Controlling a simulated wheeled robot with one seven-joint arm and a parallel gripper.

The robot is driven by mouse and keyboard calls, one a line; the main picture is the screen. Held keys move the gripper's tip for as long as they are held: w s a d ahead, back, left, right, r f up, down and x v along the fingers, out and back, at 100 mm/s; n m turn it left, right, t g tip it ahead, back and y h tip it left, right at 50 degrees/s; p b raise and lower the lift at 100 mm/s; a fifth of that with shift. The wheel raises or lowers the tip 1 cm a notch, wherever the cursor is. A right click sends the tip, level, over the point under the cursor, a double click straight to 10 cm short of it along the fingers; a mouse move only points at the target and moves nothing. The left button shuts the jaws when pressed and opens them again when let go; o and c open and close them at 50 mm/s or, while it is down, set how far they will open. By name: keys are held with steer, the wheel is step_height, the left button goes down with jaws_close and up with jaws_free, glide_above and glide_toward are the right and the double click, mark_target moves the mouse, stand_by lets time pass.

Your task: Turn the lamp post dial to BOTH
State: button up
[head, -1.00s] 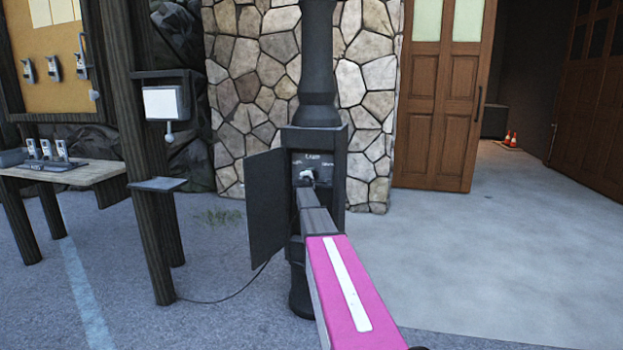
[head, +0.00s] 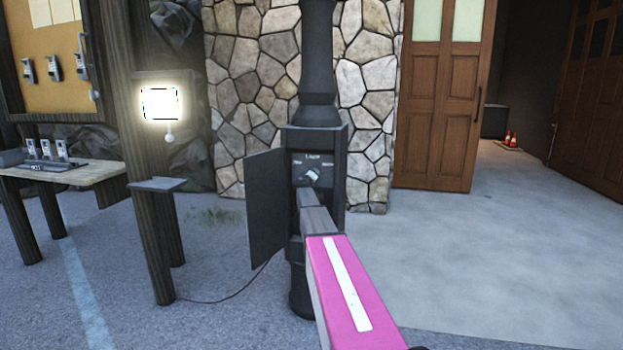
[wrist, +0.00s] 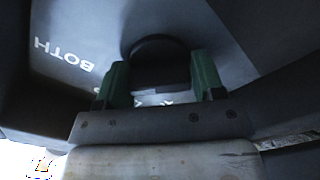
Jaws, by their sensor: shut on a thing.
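The lamp post (head: 318,60) stands in front of the stone wall, with its dark control box open. On the panel in the box, small white lettering shows around the dial. My gripper (head: 311,179) reaches into the box. In the wrist view, my gripper's green fingers (wrist: 160,80) are shut on the dark round dial (wrist: 153,47), one on each side. The word BOTH (wrist: 64,55) shows on the panel to the left, upside down. I cannot tell exactly where the dial points; my gripper covers part of it.
The box door (head: 266,210) hangs open to the left. A lit lamp panel (head: 160,104) is on a wooden post at left, above a small shelf (head: 157,185). A bench (head: 95,174) stands farther left.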

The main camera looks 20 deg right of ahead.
steer(key=shift+m, duration=1.1)
steer(key=o, duration=0.8)
steer(key=v, duration=1)
steer(key=shift+s+a, duration=0.25)
steer(key=shift+s, duration=0.1)
